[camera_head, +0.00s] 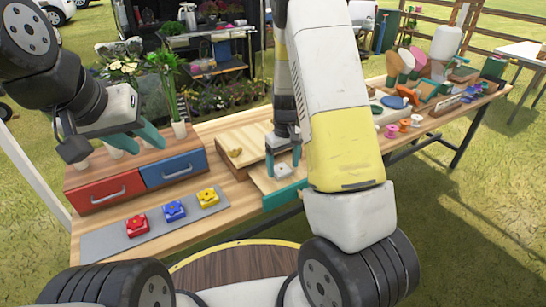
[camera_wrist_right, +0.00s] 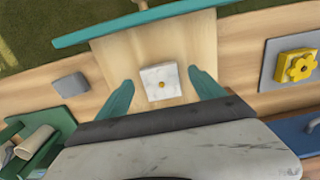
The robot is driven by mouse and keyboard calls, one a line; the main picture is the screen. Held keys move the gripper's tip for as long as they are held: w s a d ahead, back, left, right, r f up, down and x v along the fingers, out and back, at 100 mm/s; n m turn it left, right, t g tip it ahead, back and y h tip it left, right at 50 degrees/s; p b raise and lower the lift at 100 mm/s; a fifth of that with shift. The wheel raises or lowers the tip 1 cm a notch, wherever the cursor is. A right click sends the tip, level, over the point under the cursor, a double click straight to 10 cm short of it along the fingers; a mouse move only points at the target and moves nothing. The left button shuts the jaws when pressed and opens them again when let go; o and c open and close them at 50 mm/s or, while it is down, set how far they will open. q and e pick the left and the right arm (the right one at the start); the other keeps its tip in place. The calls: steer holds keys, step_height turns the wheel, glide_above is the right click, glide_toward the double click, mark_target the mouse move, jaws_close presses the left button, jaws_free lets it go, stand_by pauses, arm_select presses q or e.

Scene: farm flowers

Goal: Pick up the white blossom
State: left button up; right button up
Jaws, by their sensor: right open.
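Red, blue and yellow flower blocks (camera_head: 173,210) sit on a grey mat (camera_head: 103,242) at the front left. The drawer box has a red drawer (camera_head: 104,188) and a blue drawer (camera_head: 172,169). Potted plants stand behind. Spools (camera_head: 391,131) and tools crowd the right side.

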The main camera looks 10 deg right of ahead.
steer(key=shift+f, duration=0.7)
steer(key=c, duration=1.4)
